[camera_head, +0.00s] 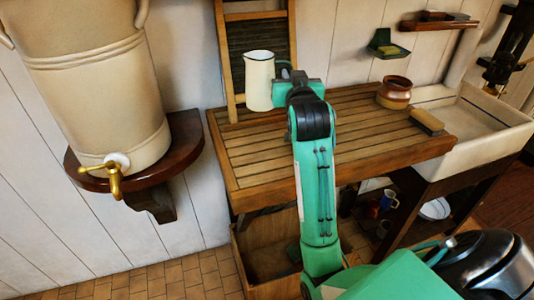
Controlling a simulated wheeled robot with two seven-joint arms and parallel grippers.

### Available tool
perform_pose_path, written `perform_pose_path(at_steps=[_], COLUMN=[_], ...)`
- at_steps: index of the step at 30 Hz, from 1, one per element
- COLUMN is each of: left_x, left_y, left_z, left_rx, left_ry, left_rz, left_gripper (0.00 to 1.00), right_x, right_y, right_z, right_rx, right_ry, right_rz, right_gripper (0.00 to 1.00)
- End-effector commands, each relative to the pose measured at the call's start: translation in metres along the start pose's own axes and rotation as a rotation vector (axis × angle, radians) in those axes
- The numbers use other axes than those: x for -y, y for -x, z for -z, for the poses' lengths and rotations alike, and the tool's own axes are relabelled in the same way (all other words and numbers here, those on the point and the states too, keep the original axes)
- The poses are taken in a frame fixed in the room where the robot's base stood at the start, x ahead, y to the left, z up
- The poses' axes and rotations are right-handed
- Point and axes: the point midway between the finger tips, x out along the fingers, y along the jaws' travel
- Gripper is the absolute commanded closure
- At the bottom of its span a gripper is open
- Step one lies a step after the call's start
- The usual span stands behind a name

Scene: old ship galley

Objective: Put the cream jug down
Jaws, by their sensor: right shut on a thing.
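The cream jug (259,82) is a pale enamel jug with a dark rim. It stands upright at the back left of the slatted wooden draining board (250,160), in front of the washboard. My right gripper (284,77) is at the jug's right side, shut on it, around where its handle is. The fingertips are partly hidden by my green wrist and arm. I cannot tell for sure whether the jug's base touches the board. My left gripper is not in view.
A washboard (257,37) leans behind the jug. A brown pot (395,92) and a brush (427,121) are on the right of the board, beside a white sink (490,115). A large crock (95,95) with a brass tap stands on a shelf at left. The board's front left is clear.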

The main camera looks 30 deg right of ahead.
Motion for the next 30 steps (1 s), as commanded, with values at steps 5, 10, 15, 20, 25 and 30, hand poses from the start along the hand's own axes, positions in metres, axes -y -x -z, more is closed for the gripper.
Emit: perform_pose_path(at_steps=[5, 10, 15, 20, 25, 30], left_x=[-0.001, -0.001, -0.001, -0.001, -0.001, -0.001], left_y=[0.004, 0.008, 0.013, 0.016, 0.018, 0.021], left_z=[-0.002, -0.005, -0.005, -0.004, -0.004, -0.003], left_rx=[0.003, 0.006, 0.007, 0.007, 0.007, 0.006], left_ry=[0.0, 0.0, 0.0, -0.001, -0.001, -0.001], left_rz=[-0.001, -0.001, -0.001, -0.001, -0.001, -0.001], left_gripper=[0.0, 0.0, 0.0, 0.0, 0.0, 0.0], right_x=[-0.001, -0.003, -0.004, -0.005, -0.005, -0.006], right_y=[0.0, 0.001, 0.001, 0.001, 0.001, 0.002], right_z=[-0.026, -0.063, -0.104, -0.136, -0.152, -0.171], right_rx=[0.006, 0.007, 0.008, 0.004, 0.0, 0.003], right_ry=[0.001, 0.001, 0.001, 0.001, -0.001, 0.001], right_rz=[-0.001, -0.001, -0.001, -0.001, 0.0, 0.0], right_gripper=[1.0, 1.0, 1.0, 1.0, 1.0, 1.0])
